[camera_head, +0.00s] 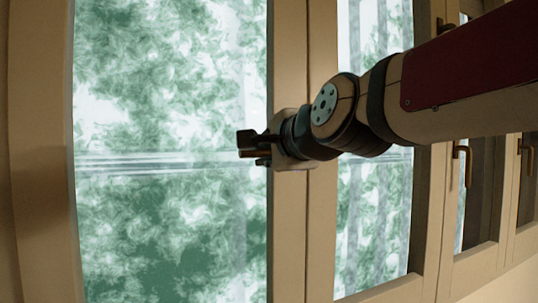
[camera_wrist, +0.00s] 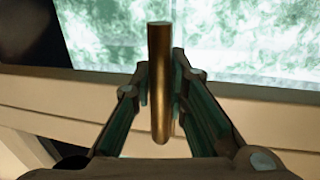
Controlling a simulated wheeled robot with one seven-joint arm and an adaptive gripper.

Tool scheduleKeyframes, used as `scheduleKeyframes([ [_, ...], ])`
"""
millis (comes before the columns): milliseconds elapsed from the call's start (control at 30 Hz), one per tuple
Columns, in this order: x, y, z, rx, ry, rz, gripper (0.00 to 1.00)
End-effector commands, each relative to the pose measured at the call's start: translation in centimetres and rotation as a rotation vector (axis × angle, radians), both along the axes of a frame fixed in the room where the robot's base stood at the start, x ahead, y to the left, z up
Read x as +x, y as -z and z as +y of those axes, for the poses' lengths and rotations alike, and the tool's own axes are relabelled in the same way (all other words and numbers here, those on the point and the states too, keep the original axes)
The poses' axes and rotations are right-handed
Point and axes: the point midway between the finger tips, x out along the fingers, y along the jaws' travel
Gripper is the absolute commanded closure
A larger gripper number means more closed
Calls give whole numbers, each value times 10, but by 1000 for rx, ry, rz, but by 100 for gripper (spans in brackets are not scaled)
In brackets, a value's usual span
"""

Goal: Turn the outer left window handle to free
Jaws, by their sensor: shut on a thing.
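The outer left window handle is a brass bar (camera_wrist: 160,85). In the wrist view it stands between the two fingers of my gripper (camera_wrist: 160,78), which are closed on its sides. In the head view my gripper (camera_head: 250,149) is at the right stile of the leftmost window. A short brass end of the handle (camera_head: 246,154) shows between the dark fingers, pointing left and roughly level, over the glass. The handle's base is hidden behind my gripper and wrist.
The leftmost window pane (camera_head: 165,80) looks onto blurred green foliage. Further right, two more brass handles (camera_head: 467,165) (camera_head: 530,158) hang down from their window frames. My arm crosses in front of the second window from the right.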

Motion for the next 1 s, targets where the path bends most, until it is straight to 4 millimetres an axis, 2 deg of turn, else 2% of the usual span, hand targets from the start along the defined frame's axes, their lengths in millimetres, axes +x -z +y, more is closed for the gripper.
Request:
scheduleKeyframes([
  [67, 1, -1, -2, 5, 5, -1, 100],
  [100, 1, -1, -2, 5, 5, -2, 77],
  [167, 1, -1, -2, 4, 5, -1, 65],
  [567, -4, -2, -3, 2, 2, -2, 65],
  [667, -15, -6, -8, 3, 3, -5, 65],
  [1000, -73, -18, -35, 3, 4, -6, 65],
])
